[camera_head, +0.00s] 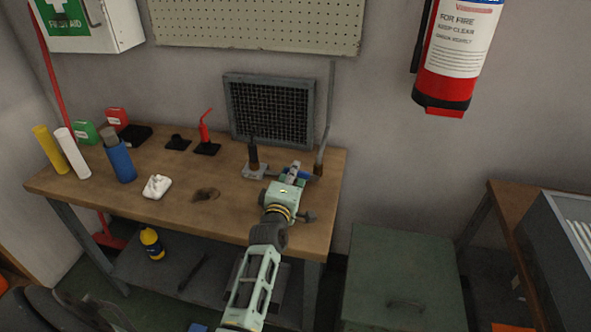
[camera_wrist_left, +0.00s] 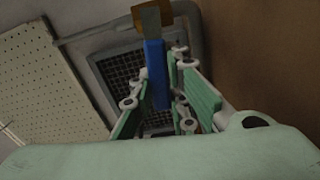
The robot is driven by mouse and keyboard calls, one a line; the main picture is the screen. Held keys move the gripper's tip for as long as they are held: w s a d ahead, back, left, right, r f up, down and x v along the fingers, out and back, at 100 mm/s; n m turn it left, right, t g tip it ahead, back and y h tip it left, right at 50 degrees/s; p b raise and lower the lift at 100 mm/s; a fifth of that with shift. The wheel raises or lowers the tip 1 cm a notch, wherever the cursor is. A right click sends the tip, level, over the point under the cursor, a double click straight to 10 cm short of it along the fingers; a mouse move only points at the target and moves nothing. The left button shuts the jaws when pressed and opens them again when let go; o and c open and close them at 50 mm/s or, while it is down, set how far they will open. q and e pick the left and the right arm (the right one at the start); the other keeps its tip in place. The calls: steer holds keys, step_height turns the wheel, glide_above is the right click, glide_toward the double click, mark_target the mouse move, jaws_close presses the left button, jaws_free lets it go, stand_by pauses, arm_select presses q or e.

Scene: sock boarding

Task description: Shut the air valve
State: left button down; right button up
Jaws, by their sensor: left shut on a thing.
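The air valve has a blue lever handle (camera_head: 304,175) and a brass-brown body (camera_head: 319,169) at the foot of a grey pipe (camera_head: 328,110), at the right end of the workbench. In the head view the handle points left from the body, across the upright pipe. My left gripper (camera_head: 293,171) is shut on the handle. In the left wrist view the blue handle (camera_wrist_left: 156,75) lies between the green fingers (camera_wrist_left: 163,105), with the brass body (camera_wrist_left: 150,18) beyond the fingertips. The fingers partly hide the handle in the head view. My right gripper is not in view.
The wooden workbench (camera_head: 230,215) holds a dark upright tool on a grey base (camera_head: 254,165) just left of the gripper. A mesh panel (camera_head: 270,110) stands behind.

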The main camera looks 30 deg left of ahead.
arm_select(q)
steer(key=shift+f+n, duration=0.45)
steer(key=shift+n, duration=0.25)
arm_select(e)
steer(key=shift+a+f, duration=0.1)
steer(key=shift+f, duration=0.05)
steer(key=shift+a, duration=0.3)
arm_select(q)
steer(key=c, duration=1.7)
jaws_free()
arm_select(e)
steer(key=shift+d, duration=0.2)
arm_select(q)
steer(key=shift+s, duration=0.1)
steer(key=v, duration=0.7)
steer(key=shift+s+d, duration=0.1)
steer(key=shift+s, duration=0.1)
